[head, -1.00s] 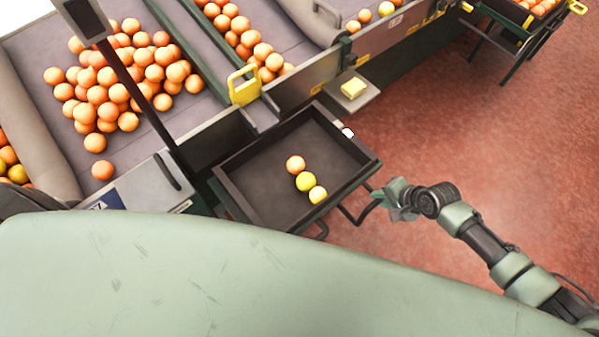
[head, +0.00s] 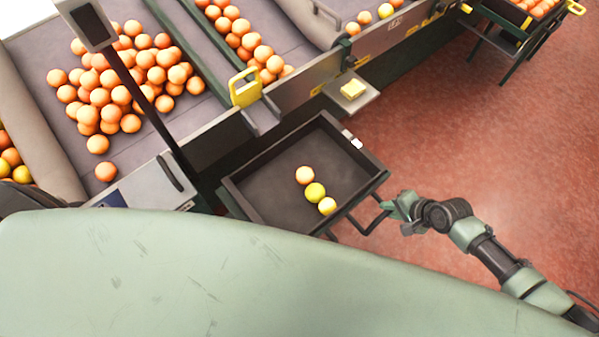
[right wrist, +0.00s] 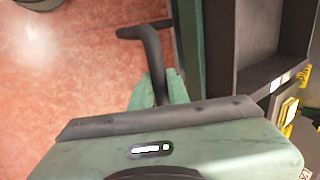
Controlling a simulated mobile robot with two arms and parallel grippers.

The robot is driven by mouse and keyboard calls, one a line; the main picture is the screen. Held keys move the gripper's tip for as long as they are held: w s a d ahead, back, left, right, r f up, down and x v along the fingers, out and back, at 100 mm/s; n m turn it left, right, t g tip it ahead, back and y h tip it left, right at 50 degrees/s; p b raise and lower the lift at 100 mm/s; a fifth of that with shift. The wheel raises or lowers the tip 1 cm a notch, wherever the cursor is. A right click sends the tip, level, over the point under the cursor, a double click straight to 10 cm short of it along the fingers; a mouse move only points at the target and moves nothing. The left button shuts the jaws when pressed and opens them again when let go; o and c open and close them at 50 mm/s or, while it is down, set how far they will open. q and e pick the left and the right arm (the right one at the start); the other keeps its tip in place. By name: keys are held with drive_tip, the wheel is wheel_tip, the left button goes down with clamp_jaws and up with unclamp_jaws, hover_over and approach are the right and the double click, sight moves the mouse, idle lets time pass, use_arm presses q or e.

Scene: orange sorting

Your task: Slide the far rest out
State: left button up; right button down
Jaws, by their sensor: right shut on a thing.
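A dark shallow tray (head: 262,190), which I take to be the rest, sticks out from the sorting machine in the head view. My right gripper (head: 391,208) is shut on this handle. In the right wrist view the handle (right wrist: 150,45) rises from between the green fingers, and the tray (right wrist: 268,45) stands at the right. The grip point itself is partly hidden. My left gripper is not in view.
Oranges lie heaped on the grey machine bed (head: 65,135) at the left. A yellow handle (head: 245,88) and a small shelf (head: 366,100) with a yellow block (head: 352,89) are behind the tray.

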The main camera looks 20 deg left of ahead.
drive_tip(key=s+d+p, duration=0.1)
drive_tip(key=s+d, duration=0.2)
drive_tip(key=d, duration=0.2)
drive_tip(key=shift+s+d, duration=0.3)
drive_tip(key=shift+s, duration=0.1)
drive_tip(key=c, duration=1)
unclamp_jaws()
drive_tip(key=shift+w+a, duration=0.1)
wheel_tip(320, 180, up, 7)
drive_tip(key=p, duration=0.7)
